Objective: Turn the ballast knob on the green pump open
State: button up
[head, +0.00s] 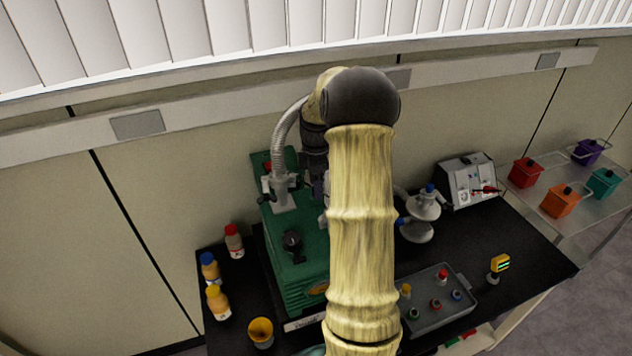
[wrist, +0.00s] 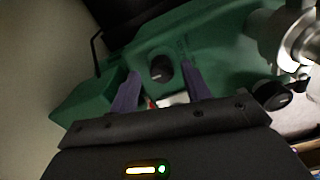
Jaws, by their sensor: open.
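The green pump (head: 299,276) stands on the black bench, partly hidden behind my arm; its green body (wrist: 205,45) also fills much of the wrist view. A round black knob (wrist: 160,70) with a small pale mark sits on the pump in the wrist view. My gripper (wrist: 160,67) is open, with one purple finger on each side of this knob in the picture. I cannot tell whether either finger touches it. In the head view my gripper is mostly hidden by my arm; only a bit of purple shows.
A metal fitting with a hose (head: 284,190) rises from the pump. Another black knob (wrist: 272,95) shows at the right in the wrist view. Several bottles (head: 217,301) stand left of the pump. A grey tray (head: 462,304) and a control box (head: 468,182) stand to the right.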

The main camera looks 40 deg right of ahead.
jog(key=shift+s+d+f, duration=0.2)
jog(key=shift+s+f, duration=0.05)
jog(key=shift+f, duration=0.05)
jog(key=shift+a, duration=0.2)
jog(key=shift+w+a, duration=0.1)
jog(key=shift+c, duration=1.3)
jog(key=c, duration=0.7)
jog(key=shift+c, duration=0.2)
